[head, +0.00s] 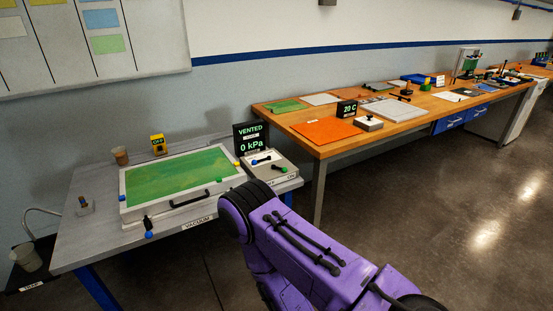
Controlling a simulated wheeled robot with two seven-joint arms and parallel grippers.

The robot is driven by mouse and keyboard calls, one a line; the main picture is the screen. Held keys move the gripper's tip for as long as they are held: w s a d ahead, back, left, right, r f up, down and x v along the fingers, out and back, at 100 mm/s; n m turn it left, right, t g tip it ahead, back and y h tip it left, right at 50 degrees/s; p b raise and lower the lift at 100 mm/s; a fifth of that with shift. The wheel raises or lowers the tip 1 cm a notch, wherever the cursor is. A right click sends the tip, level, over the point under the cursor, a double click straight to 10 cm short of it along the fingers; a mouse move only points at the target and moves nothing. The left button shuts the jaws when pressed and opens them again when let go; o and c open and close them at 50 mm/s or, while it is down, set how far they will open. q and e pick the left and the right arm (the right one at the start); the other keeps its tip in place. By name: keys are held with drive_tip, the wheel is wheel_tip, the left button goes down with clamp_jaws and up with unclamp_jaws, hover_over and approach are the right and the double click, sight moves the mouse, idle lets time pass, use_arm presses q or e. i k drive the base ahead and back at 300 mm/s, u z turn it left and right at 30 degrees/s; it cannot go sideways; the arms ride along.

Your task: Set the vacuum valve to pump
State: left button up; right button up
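A flat bath with a pale frame and a green top (180,173) sits on the grey bench (100,243), with a black handle on its front. A label reading VACUUM (200,223) is on the bench's front edge. A black lever with a blue knob (149,235) is at the bath's front left corner. The display (250,137) reads VENTED, 0 kPa. A purple arm of mine crosses the lower right; neither gripper shows.
A small yellow device (157,144) and a brown cup (120,156) stand behind the bath. A cup (26,257) is at the lower left. A wooden bench (405,128) at right holds an orange sheet (326,131) and tools. The floor at right is clear.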

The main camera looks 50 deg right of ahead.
sight(254, 161)
drive_tip(key=z, duration=0.75)
drive_tip(key=i, duration=0.2)
drive_tip(key=u, duration=0.05)
